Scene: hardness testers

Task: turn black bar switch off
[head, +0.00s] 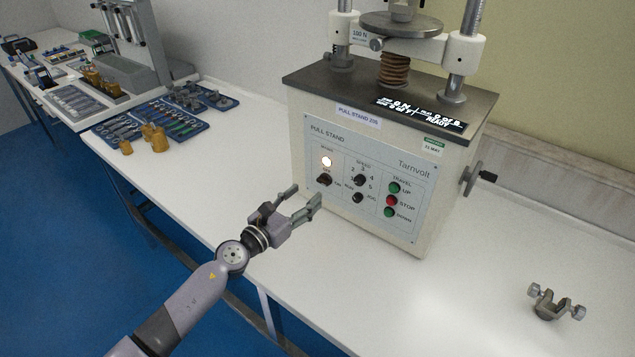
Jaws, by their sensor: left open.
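The black bar switch (324,180) sits at the lower left of the control panel on the pull stand (372,170), below a lit round lamp (326,162). OFF and ON marks are printed by it, but its exact setting is too small to tell. My left gripper (306,199) is open and empty, in front of the panel and a little below and left of the switch. Its fingers point toward the panel and appear apart from the switch. My right gripper is not in view.
Beside the switch are a speed knob (359,180), a smaller knob (357,197), and the green and red travel buttons (391,201). A metal clamp (554,302) lies on the white table (420,310) at the right. Blue tool trays (165,122) lie at the far left.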

